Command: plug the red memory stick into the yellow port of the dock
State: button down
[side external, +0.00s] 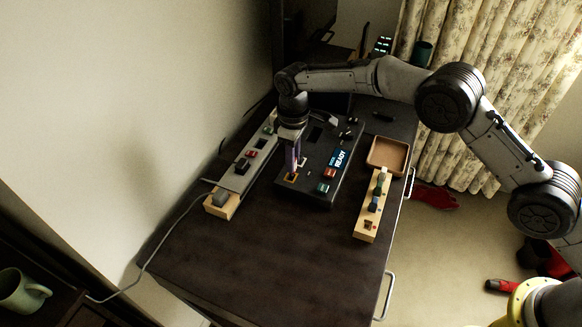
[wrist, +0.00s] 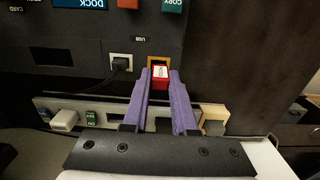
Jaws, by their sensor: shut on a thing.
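The dark dock (side external: 312,155) lies on the cabinet top with a lit blue display. Its yellow-framed port (side external: 291,178) is near the dock's front left corner; the frame (wrist: 158,61) also shows in the wrist view. My gripper (side external: 293,168) points down at that port. In the wrist view my purple fingers (wrist: 160,84) are shut on the red memory stick (wrist: 160,77), which has a white label on its end. The stick overlaps the front of the yellow frame and partly hides the opening. I cannot tell whether it is inside the port. The stick is not clear in the side view.
A grey strip (side external: 240,175) with several blocks runs along the left. A wooden rack (side external: 361,233) and a tan tray (side external: 374,160) stand right. The front cabinet top is clear.

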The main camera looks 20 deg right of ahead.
jog(key=shift+w+a+f, duration=0.15)
jog(key=shift+w+f, duration=0.15)
jog(key=shift+f, duration=1.6)
jog(key=shift+f, duration=0.2)
jog(key=c, duration=0.7)
grip_release()
jog(key=shift+r, duration=0.1)
notch_tip(320, 180, up, 12)
jog(key=shift+f, duration=0.2)
jog(key=shift+r, duration=0.3)
